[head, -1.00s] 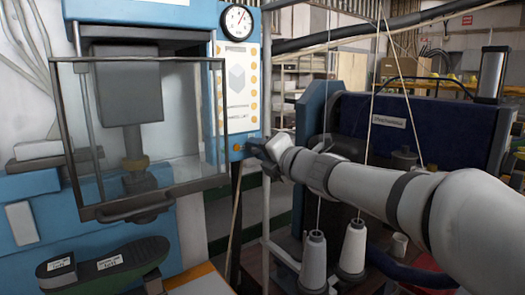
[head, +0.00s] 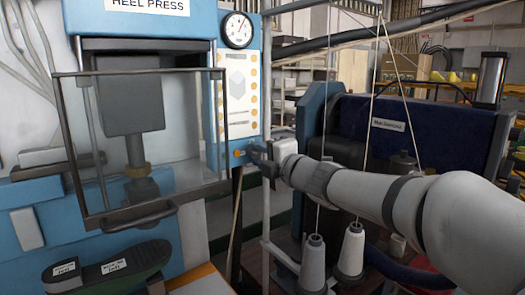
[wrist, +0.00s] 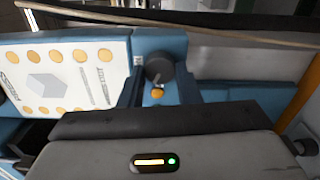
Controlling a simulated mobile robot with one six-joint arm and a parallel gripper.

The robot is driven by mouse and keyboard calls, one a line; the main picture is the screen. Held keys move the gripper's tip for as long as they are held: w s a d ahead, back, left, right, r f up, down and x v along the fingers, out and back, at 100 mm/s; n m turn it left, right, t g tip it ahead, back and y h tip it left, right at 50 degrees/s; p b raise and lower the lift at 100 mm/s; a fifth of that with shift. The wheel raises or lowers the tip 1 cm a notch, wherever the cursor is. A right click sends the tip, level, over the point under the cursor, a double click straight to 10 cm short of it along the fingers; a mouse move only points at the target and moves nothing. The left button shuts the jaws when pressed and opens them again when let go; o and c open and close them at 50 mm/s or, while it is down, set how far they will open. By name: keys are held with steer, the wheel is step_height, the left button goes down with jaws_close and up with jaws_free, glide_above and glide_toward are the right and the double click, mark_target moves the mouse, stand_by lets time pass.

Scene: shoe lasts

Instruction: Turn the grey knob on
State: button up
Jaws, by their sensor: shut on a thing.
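The grey knob (wrist: 160,67) is a dark, round knob at the end of the blue control panel in the wrist view. My gripper (wrist: 159,78) has one finger on each side of it and is shut on it. In the head view my gripper (head: 256,153) reaches the lower right corner of the heel press panel (head: 238,125), and its fingers hide the knob. A small orange button or lamp (wrist: 157,92) sits right beside the knob, between my fingers. The knob's pointer direction cannot be made out clearly.
The heel press has a clear, framed guard (head: 150,150) left of the panel and a round gauge (head: 237,29) above it. A dark shoe last (head: 105,267) lies below. Thread cones (head: 313,264) and a blue machine (head: 400,130) stand to the right, close to my arm.

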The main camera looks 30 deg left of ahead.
steer(key=m, duration=0.1)
steer(key=m+p, duration=0.2)
steer(key=shift+r+m, duration=0.25)
steer(key=shift+m, duration=0.15)
steer(key=m+p, duration=0.2)
steer(key=m, duration=0.1)
steer(key=shift+m, duration=0.3)
steer(key=m+p, duration=0.2)
steer(key=m, duration=0.1)
steer(key=shift+f+m, duration=0.1)
steer(key=shift+m, duration=0.3)
steer(key=shift+f+m+p, duration=0.1)
steer(key=shift+m+p, duration=0.55)
steer(key=shift+m, duration=0.25)
steer(key=shift+f, duration=0.1)
steer(key=o, duration=1)
